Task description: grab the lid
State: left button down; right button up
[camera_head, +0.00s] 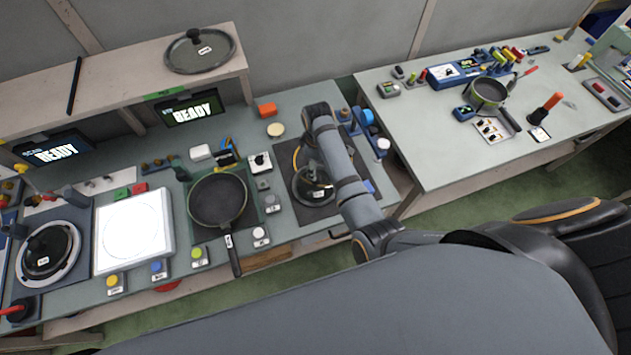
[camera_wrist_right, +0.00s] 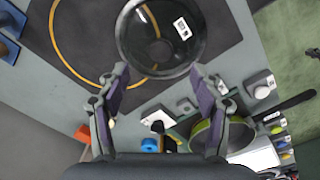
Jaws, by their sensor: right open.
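A round glass lid with a dark rim and a white label (camera_head: 314,193) lies on a dark mat at the middle station, partly hidden by my right arm. In the right wrist view the lid (camera_wrist_right: 188,48) fills the top middle, just beyond the fingertips. My right gripper (camera_wrist_right: 158,73) is open and empty, with its two fingers spread toward the lid's near edge. I cannot tell whether they touch it. In the head view my right arm mostly hides this gripper. My left gripper is not in view.
A dark pan (camera_head: 218,199) sits left of the lid, its handle toward me. Another lid (camera_head: 200,51) lies on the raised shelf, and a third (camera_head: 47,251) on the far left station. A white lit plate (camera_head: 132,232) lies between. The right-hand table (camera_head: 430,150) holds a small pot (camera_head: 487,91).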

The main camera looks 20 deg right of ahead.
jog(key=shift+w+a+r+n, duration=0.4)
jog(key=shift+a+r, duration=0.05)
jog(key=shift+a, duration=0.05)
notch_tip(320, 180, down, 5)
jog(key=shift+s+d+r, duration=0.15)
jog(key=shift+f, duration=0.35)
notch_tip(320, 180, down, 5)
jog(key=b, duration=0.6)
jog(key=shift+f, duration=0.2)
jog(key=shift+r, duration=0.15)
jog(key=shift+c, duration=0.4)
grip_shut()
